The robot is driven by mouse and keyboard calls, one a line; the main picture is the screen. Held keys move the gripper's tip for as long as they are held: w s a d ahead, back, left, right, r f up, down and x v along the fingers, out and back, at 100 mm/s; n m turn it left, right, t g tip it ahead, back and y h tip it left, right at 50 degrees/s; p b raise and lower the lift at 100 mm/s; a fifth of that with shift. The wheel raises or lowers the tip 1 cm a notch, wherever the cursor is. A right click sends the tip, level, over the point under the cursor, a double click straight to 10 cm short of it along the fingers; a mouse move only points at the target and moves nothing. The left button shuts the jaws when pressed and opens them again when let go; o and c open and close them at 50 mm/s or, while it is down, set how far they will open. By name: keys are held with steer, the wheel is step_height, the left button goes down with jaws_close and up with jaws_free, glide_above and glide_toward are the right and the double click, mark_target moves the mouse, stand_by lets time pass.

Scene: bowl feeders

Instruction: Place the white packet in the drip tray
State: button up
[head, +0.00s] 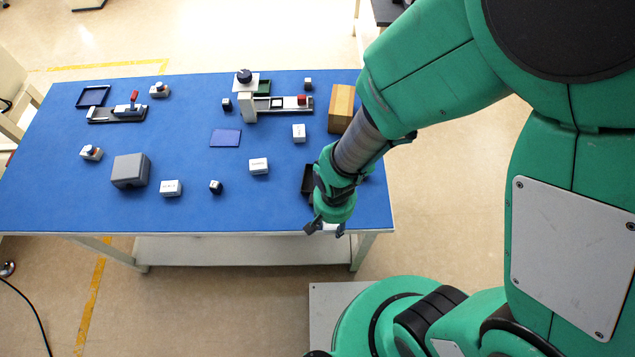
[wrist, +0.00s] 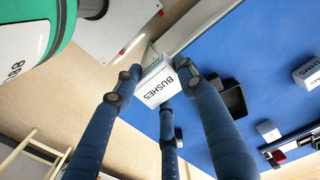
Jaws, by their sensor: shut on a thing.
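My gripper (head: 325,228) is shut on a white packet (wrist: 159,84) labelled "BUSHES". In the wrist view the fingers (wrist: 158,88) close around the packet. In the head view only a sliver of the packet (head: 330,227) shows below the gripper, near the table's front right edge. A black open tray (head: 307,180) lies on the table just behind the gripper, partly hidden by my arm. It also shows in the wrist view (wrist: 234,101), apart from the packet. Another dark shallow tray (head: 93,96) lies at the far left; I cannot tell which one is the drip tray.
On the blue table (head: 60,195) stand several white labelled boxes (head: 258,166), a grey box (head: 130,171), a wooden block (head: 341,108) and a fixture (head: 248,107). A blue mat (head: 225,138) lies mid-table. Bare table lies left of the black tray.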

stand_by(0.3)
steer(key=b, duration=0.2)
glide_toward(307, 187)
steer(key=s, duration=0.3)
steer(key=shift+d, duration=0.1)
steer(key=shift+f, duration=0.15)
steer(key=shift+f+b, duration=0.65)
steer(key=shift+f, duration=1)
steer(key=shift+f, duration=0.15)
steer(key=o, duration=1.3)
